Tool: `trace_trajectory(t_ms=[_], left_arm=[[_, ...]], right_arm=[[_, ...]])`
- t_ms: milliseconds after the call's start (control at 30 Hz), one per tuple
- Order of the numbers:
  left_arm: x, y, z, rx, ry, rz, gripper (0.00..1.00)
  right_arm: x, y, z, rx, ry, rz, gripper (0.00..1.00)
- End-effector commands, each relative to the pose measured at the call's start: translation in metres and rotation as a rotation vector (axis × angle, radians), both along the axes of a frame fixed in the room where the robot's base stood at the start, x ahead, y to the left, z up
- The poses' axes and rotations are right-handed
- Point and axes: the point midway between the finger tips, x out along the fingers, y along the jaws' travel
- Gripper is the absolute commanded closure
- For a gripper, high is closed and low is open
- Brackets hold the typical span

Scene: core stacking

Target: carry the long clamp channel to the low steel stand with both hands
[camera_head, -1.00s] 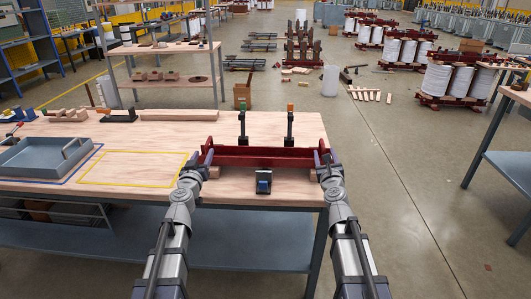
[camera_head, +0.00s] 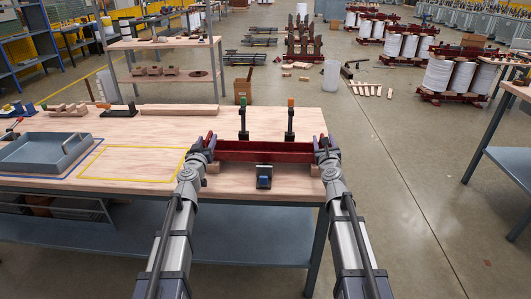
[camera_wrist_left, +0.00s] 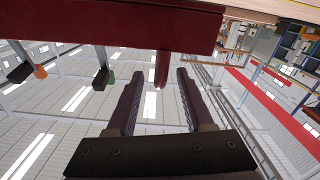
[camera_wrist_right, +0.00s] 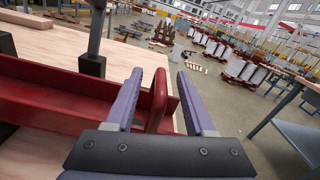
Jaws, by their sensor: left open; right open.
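The long clamp channel (camera_head: 265,152) is a dark red trough lying crosswise near the front edge of the wooden bench, over small wooden blocks. A red upright tab stands at each end. My left gripper (camera_head: 209,141) is open at its left end; in the left wrist view the left tab (camera_wrist_left: 162,68) shows between the spread fingers. My right gripper (camera_head: 321,144) is open at the other end; in the right wrist view its purple fingers stand either side of the right tab (camera_wrist_right: 158,100). I cannot tell for sure which thing is the low steel stand.
Two upright black clamps (camera_head: 243,122) stand behind the channel. A small black and blue block (camera_head: 264,177) is in front. A grey tray (camera_head: 45,152) and a yellow outline (camera_head: 132,178) lie left.

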Motion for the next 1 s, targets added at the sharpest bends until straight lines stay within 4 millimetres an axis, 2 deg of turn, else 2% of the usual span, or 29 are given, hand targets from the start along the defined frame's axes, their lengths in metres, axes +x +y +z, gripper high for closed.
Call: trace_trajectory(t_ms=[33,133,433,900,1000], left_arm=[[0.011,0.000,0.000,0.000,0.000,0.000,0.48],[0.019,-0.001,0.000,0.000,0.000,0.000,0.48],[0.020,-0.001,0.000,0.000,0.000,0.001,0.48],[0.020,-0.001,0.000,0.000,0.000,0.000,1.00],[0.020,-0.001,0.000,0.000,0.000,0.000,1.00]], right_arm=[[0.011,-0.001,0.000,-0.001,0.000,0.000,0.46],[0.019,-0.001,0.000,-0.002,0.000,0.000,0.46],[0.020,-0.001,0.000,-0.001,0.000,0.000,0.46],[0.020,-0.001,0.000,-0.001,0.000,0.000,0.98],[0.020,-0.001,0.000,-0.001,0.000,0.000,1.00]])
